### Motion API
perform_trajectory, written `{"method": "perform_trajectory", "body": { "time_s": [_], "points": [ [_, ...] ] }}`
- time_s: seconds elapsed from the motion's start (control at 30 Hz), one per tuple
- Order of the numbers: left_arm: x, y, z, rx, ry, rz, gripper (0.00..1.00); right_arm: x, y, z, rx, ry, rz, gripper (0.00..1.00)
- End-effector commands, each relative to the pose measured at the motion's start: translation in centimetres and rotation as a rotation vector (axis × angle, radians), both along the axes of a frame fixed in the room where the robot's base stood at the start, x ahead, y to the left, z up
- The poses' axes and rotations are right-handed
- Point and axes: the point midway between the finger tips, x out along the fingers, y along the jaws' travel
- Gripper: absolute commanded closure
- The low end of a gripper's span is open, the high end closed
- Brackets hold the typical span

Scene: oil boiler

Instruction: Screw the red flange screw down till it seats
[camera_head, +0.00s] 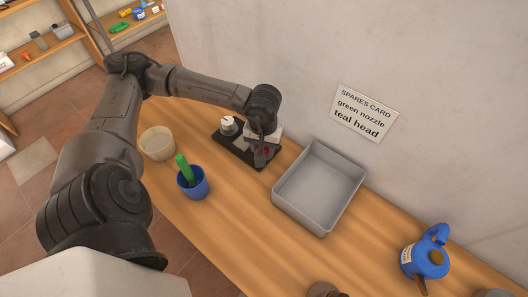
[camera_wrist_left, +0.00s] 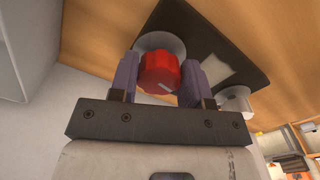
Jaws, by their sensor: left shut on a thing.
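The red flange screw (camera_wrist_left: 158,72) shows in the left wrist view as a red ribbed head with a pale line on its face. A light grey round disc (camera_wrist_left: 160,42) is behind it at the dark base plate (camera_wrist_left: 205,28). My left gripper (camera_wrist_left: 159,78) has its purple fingers on both sides of the red head and is shut on it. In the head view my left gripper (camera_head: 261,152) is over the right part of the dark base plate (camera_head: 234,147) and mostly hides the screw. Whether the screw touches its seat cannot be told. My right gripper is not in view.
A white-topped knob (camera_head: 228,125) stands on the plate's left part. A grey tray (camera_head: 290,212) is to the right. A cream bowl (camera_head: 157,143) and a blue cup (camera_head: 195,189) with a green piece are left. A wall rises behind.

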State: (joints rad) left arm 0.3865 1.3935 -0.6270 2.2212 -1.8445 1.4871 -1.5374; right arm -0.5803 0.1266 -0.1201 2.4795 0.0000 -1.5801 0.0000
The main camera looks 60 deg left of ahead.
Motion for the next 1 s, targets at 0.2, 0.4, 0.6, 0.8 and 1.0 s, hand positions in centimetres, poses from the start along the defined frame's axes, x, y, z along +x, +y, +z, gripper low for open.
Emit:
{"method": "perform_trajectory", "body": {
  "time_s": [0.2, 0.4, 0.6, 0.8, 1.0],
  "points": [
    [0.0, 0.1, -0.4, 0.001, -0.003, -0.184, 0.8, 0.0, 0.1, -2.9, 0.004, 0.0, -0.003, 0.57],
    [-0.1, 0.1, -0.2, 0.0, -0.003, -0.318, 0.8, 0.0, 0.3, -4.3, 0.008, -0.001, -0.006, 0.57],
    [-0.1, 0.1, -0.1, -0.001, -0.002, -0.408, 0.8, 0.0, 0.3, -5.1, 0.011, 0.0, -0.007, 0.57],
    [-0.1, 0.2, 0.0, 0.0, -0.001, -0.457, 0.8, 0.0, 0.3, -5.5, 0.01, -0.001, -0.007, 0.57],
    [-0.1, 0.2, 0.1, -0.001, -0.001, -0.472, 0.8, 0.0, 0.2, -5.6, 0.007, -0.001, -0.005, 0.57]
  ]
}}
